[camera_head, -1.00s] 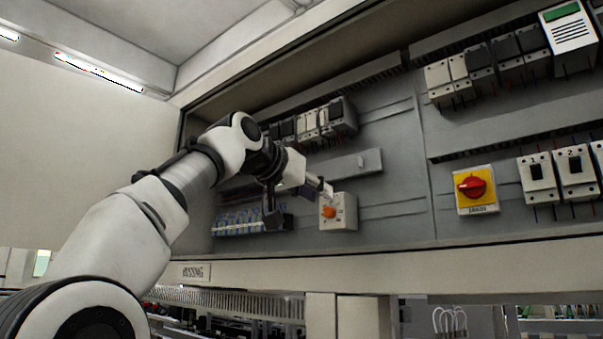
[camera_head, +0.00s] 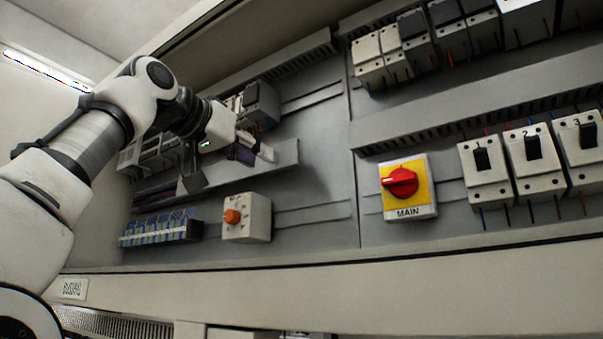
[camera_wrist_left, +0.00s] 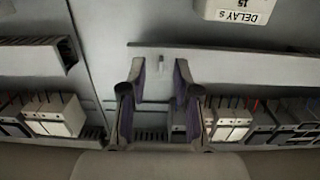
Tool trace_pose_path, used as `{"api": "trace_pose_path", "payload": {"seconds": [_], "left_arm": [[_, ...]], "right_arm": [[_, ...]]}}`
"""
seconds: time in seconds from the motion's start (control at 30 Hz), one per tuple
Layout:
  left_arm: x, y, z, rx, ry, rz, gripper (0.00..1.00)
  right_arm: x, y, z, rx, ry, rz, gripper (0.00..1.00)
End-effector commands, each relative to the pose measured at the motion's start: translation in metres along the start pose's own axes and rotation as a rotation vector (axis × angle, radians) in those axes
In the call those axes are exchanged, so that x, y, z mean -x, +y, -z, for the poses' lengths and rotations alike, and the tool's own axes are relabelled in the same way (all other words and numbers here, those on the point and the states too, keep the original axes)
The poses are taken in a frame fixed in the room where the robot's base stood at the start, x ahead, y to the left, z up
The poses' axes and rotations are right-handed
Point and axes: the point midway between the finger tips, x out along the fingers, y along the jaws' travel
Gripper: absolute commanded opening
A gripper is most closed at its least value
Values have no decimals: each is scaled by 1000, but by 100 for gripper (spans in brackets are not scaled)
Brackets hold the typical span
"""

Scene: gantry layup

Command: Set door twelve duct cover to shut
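The duct cover (camera_head: 286,160) is a long grey strip across the panel, above a white box with an orange knob (camera_head: 232,216). It also shows in the left wrist view (camera_wrist_left: 240,62), where a small tab sticks out of it near its left end. My left gripper (camera_head: 232,160) is in front of the cover and hides part of it. In the left wrist view the two fingers (camera_wrist_left: 160,78) are apart with nothing between them, and the tab lies in line with the gap. I cannot tell whether the fingers touch the cover. My right gripper is not in view.
A red MAIN switch on a yellow plate (camera_head: 408,187) and several breakers (camera_head: 533,160) stand to the right. A blue terminal row (camera_head: 160,228) is at lower left. Bare grey panel (camera_head: 315,185) lies right of the cover.

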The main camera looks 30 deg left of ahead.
Motion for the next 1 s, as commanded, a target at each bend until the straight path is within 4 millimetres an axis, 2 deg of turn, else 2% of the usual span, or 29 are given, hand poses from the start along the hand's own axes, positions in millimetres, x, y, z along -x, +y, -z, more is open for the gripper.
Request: {"api": "trace_pose_path", "payload": {"seconds": [0.03, 0.17, 0.53, 0.67, 0.87, 0.97, 1.0], "left_arm": [[12, -1, 8, 0, 22, 1, 31], [14, 0, 13, -1, 30, 1, 31], [-51, 0, 18, 0, 25, 1, 31], [-61, 0, 15, 0, 28, 1, 31], [-62, 0, 13, -1, 28, 1, 31], [-62, 0, 13, -1, 28, 1, 0], [-62, 0, 13, -1, 28, 1, 0]], "right_arm": [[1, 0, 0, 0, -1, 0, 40], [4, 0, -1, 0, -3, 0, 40], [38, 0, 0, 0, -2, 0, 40], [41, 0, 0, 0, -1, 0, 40], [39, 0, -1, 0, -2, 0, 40], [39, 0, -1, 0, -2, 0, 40], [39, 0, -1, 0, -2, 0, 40]]}}
